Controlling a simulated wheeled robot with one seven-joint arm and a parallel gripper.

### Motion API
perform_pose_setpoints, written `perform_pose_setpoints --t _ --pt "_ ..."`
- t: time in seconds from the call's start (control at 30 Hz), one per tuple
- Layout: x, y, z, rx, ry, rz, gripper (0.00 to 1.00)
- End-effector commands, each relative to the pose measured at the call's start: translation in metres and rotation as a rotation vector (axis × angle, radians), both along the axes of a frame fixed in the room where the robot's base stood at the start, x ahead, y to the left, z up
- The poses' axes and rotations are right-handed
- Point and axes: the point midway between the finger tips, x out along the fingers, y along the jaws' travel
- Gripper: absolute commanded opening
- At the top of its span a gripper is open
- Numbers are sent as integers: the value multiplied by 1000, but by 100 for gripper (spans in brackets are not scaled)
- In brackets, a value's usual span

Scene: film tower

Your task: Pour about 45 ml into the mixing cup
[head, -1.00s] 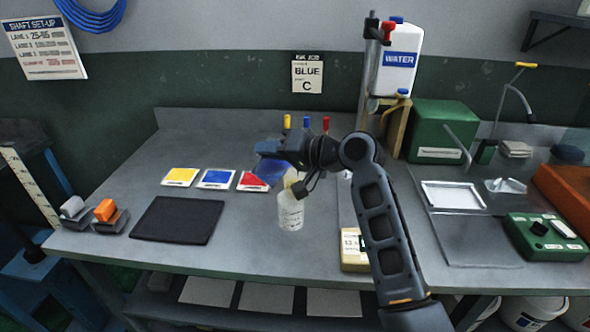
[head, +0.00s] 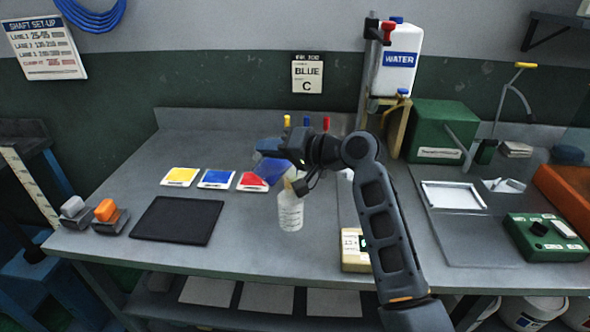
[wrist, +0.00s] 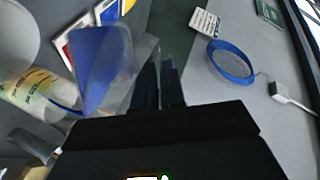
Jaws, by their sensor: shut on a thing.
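My gripper (head: 290,158) is shut on a clear vessel (head: 268,166) of blue liquid and holds it tilted above the bench. In the wrist view the vessel (wrist: 103,66) stands left of my fingers (wrist: 160,85), its blue liquid slanting to one lower corner. A pale, translucent cup with printed marks (head: 290,213), which looks like the mixing cup, stands upright on the bench just below my gripper. In the wrist view the cup (wrist: 38,92) lies beside the vessel's lower end.
Yellow (head: 180,177), blue (head: 216,179) and red (head: 252,181) cards lie left of the cup. A dark mat (head: 177,220) lies in front of them. A small cream scale (head: 354,250) sits to the right, partly behind my arm. A water container (head: 398,60) stands at the back.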

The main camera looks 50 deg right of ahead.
Motion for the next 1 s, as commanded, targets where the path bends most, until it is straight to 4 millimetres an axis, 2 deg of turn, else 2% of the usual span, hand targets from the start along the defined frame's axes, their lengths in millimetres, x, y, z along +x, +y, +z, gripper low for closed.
perform_pose_setpoints --t 1.0 --pt "0 -4 6 54 -6 0 0"
